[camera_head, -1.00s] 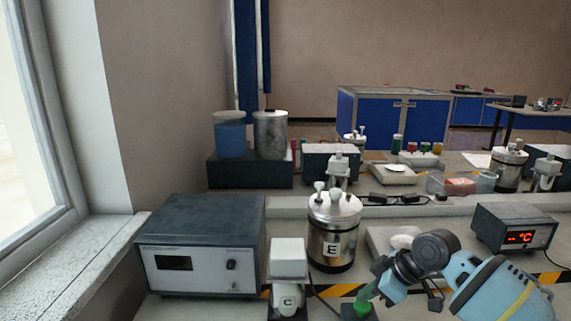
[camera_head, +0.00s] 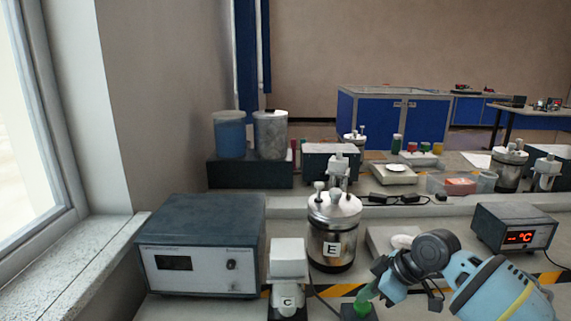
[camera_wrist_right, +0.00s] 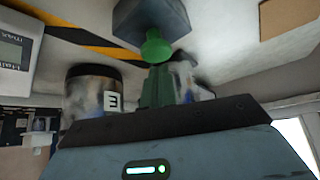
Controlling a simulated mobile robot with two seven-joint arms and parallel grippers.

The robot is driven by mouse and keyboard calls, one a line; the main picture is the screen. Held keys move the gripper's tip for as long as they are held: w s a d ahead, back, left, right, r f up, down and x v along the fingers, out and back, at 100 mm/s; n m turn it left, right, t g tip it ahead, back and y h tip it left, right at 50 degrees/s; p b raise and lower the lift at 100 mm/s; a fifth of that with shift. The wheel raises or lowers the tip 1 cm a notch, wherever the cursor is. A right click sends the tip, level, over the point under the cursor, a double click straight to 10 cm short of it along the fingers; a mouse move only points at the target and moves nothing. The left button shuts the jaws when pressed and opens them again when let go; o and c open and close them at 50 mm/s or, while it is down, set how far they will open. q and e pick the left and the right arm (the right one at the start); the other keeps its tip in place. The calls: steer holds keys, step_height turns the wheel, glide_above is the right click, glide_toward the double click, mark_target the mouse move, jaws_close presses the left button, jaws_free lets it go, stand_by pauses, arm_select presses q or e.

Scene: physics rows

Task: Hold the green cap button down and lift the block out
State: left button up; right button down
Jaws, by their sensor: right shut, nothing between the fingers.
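The green cap button (camera_head: 362,308) sits on a small dark box (camera_head: 348,312) at the bottom of the head view. In the right wrist view the round green cap button (camera_wrist_right: 155,47) stands out from the dark box (camera_wrist_right: 150,18). My right gripper (camera_head: 366,295) has its green fingers together, empty, with their tips at the cap. The closed fingers also show in the right wrist view (camera_wrist_right: 157,82), where they overlap the cap's edge. I cannot tell whether they press it. I cannot make out for certain which thing is the block. My left gripper is out of view.
A steel vessel marked E (camera_head: 333,235) and a white-topped device marked C (camera_head: 288,268) stand left of my right gripper. A grey instrument box (camera_head: 200,245) is farther left. A red-lit temperature display (camera_head: 515,230) stands at right, behind my arm.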

mark_target(363, 305)
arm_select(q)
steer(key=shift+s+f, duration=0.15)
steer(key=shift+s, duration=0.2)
arm_select(e)
steer(key=shift+f, duration=0.3)
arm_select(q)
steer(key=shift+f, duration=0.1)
arm_select(e)
steer(key=shift+f, duration=0.55)
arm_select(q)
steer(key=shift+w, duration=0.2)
arm_select(e)
steer(key=shift+f, duration=0.3)
arm_select(q)
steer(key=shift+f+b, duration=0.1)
steer(key=shift+b, duration=0.2)
arm_select(e)
steer(key=shift+f, duration=0.15)
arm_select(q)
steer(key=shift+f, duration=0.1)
arm_select(e)
steer(key=shift+f, duration=0.3)
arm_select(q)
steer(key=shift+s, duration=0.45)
